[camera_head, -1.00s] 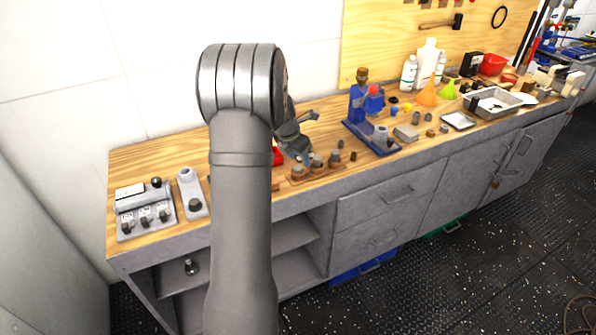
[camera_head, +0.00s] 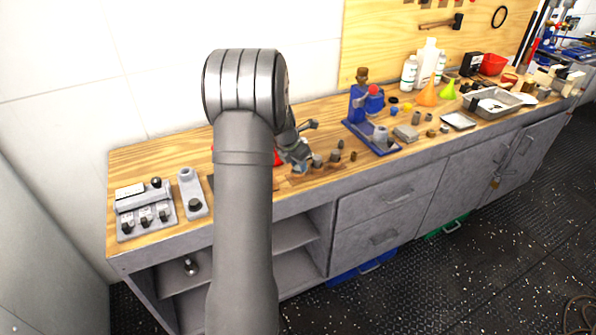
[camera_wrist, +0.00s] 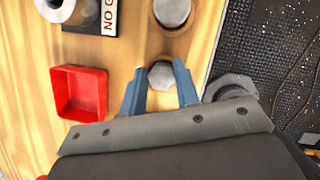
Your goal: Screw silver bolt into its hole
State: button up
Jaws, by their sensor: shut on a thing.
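The silver bolt (camera_wrist: 161,75) shows its grey hexagonal head in the wrist view, between the blue fingers of my gripper (camera_wrist: 160,82). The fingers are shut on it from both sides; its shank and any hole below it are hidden. In the head view my gripper (camera_head: 300,167) is down at the left end of a low brown block (camera_head: 325,172) near the bench's front edge. The held bolt cannot be made out clearly there.
Another grey round-headed piece (camera_wrist: 172,11) stands close by in the wrist view. A red open tray (camera_wrist: 80,93) lies left of my gripper. A blue device (camera_head: 368,118) stands on the bench to the right. The wooden bench top (camera_head: 150,160) is bare at the back left.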

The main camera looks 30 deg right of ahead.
aim_at(297, 168)
jog(key=shift+r, duration=0.1)
jog(key=shift+r, duration=2.4)
jog(key=shift+a, duration=0.1)
dwell(0.4)
jog(key=w+a+m+g+y, duration=0.25)
jog(key=a+m+g, duration=0.25)
jog(key=a+m, duration=1.8)
jog(key=w+a+r+n+t+h, duration=0.1)
jog(key=w+a+r+n+t, duration=0.3)
jog(key=n, duration=1)
jog(key=w+a+r+n+t, duration=0.1)
jog(key=w+a+n+t, duration=0.2)
jog(key=w+a+n, duration=0.8)
jog(key=shift+s+d+f+n, duration=0.9)
jog(key=shift+d+f+n, duration=0.05)
jog(key=shift+d+f, duration=0.25)
jog(key=shift+s+d+f+n, duration=0.85)
jog(key=shift+d+f+n, duration=0.1)
jog(key=shift+d+f, duration=0.15)
jog(key=shift+f, duration=0.5)
